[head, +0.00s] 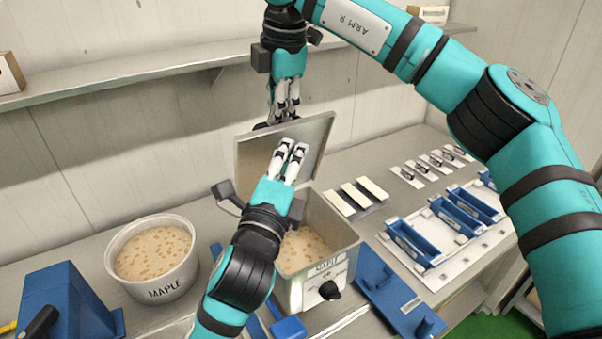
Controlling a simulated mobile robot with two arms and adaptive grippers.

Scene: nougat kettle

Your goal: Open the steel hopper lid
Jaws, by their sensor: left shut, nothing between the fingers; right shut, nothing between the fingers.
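The steel hopper (345,247) stands in the middle of the bench, marked MAPLE, with a black knob on its front. Its steel lid (318,132) is tilted up at the back, and the nougat mix (304,244) shows inside. My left gripper (291,146) is shut and empty, in front of the lid's inner face; I cannot tell whether it touches. My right gripper (284,112) is shut and empty, pointing down at the lid's top edge; its tips are partly hidden there. My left arm covers the hopper's left side.
A white MAPLE tub (153,288) stands left of the hopper, near a blue device (62,302). Blue moulds (413,242) on a white tray lie at the right. A blue plate (394,303) is right of the hopper. A shelf (120,82) runs along the wall.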

